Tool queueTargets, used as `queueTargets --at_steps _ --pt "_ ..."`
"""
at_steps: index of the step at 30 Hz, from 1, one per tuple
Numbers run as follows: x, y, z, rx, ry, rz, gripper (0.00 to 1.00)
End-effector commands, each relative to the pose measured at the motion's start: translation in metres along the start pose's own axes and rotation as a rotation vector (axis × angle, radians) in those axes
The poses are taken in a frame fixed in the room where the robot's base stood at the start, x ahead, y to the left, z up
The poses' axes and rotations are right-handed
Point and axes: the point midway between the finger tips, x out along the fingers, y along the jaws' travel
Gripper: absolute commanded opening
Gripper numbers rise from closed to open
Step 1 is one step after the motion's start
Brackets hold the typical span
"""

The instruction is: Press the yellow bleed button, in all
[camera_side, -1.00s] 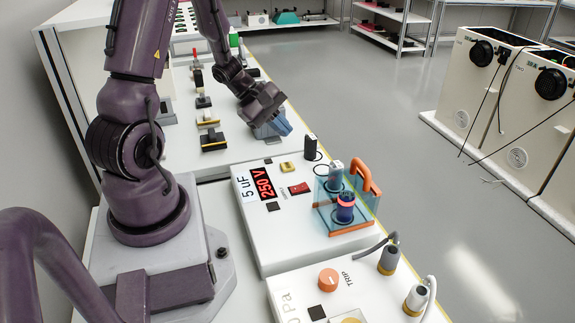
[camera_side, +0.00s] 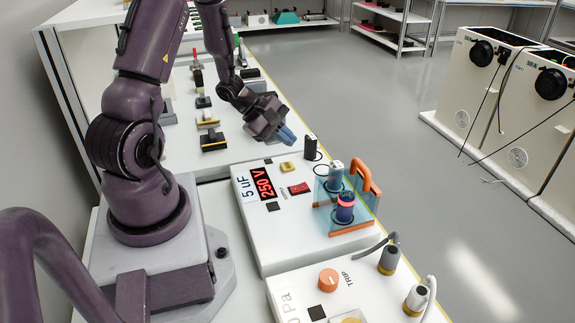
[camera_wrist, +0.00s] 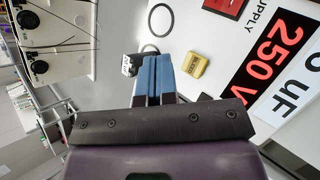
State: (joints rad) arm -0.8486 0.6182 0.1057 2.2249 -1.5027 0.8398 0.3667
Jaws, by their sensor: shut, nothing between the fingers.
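The yellow bleed button (camera_side: 288,167) is a small yellow block on the white panel (camera_side: 250,225), near its back edge. It also shows in the wrist view (camera_wrist: 195,64), just right of the blue fingertips. My gripper (camera_side: 288,137) is shut and empty, above and behind the panel's back edge, apart from the button. Its blue fingers (camera_wrist: 153,75) lie together in the wrist view.
A red supply switch (camera_side: 299,188) sits in front of the button. A black upright part (camera_side: 310,147) with a black ring stands right of the button. A clear blue guard with an orange handle (camera_side: 366,178) surrounds cylinders on the panel's right side.

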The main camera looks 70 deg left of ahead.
Motion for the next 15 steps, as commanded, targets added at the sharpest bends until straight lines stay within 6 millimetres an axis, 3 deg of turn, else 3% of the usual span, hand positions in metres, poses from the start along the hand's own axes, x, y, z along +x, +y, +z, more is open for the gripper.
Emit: queueTargets --at_steps 7,15 --pt "0.022 -0.016 -0.016 -0.003 0.000 -0.001 0.00" --pt "0.030 -0.022 -0.022 0.000 0.000 0.001 0.00"
